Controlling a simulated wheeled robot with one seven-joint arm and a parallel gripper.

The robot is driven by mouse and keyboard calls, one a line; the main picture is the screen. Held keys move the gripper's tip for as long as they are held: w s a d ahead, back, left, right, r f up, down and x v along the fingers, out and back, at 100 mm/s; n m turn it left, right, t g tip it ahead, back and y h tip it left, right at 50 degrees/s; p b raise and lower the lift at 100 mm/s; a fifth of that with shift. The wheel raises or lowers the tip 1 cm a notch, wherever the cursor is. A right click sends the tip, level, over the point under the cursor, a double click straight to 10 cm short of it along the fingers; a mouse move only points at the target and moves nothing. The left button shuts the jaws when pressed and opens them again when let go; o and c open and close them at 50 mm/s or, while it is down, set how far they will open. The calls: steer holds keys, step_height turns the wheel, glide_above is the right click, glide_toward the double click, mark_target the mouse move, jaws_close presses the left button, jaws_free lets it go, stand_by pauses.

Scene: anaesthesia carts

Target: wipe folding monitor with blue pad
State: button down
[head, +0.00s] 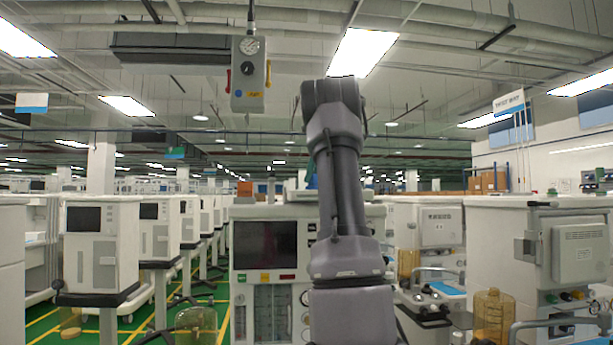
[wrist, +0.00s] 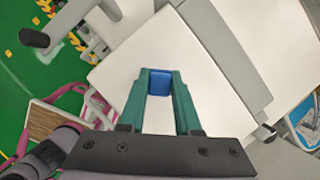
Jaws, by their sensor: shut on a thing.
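In the wrist view my gripper (wrist: 160,76) has two green fingers shut on a small blue pad (wrist: 159,84), held at their tips. Below it is a broad flat white panel (wrist: 215,95). The pad appears over this panel; I cannot tell whether it touches. I cannot tell for certain whether this panel is the folding monitor. In the head view my arm hides most of the gripper and the pad. A dark screen (head: 265,245) faces me on the middle cart, left of my arm.
Several white anaesthesia carts stand in rows. One with a boxy grey-white unit (head: 580,252) is at the right. A green floor aisle (head: 205,300) lies left of the middle cart.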

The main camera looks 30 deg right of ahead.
steer(key=shift+s+d, duration=0.3)
steer(key=shift+d, duration=0.45)
steer(key=shift+r, duration=3)
steer(key=shift+r, duration=0.1)
step_height(320, 180, up, 3)
steer(key=shift+f, duration=0.1)
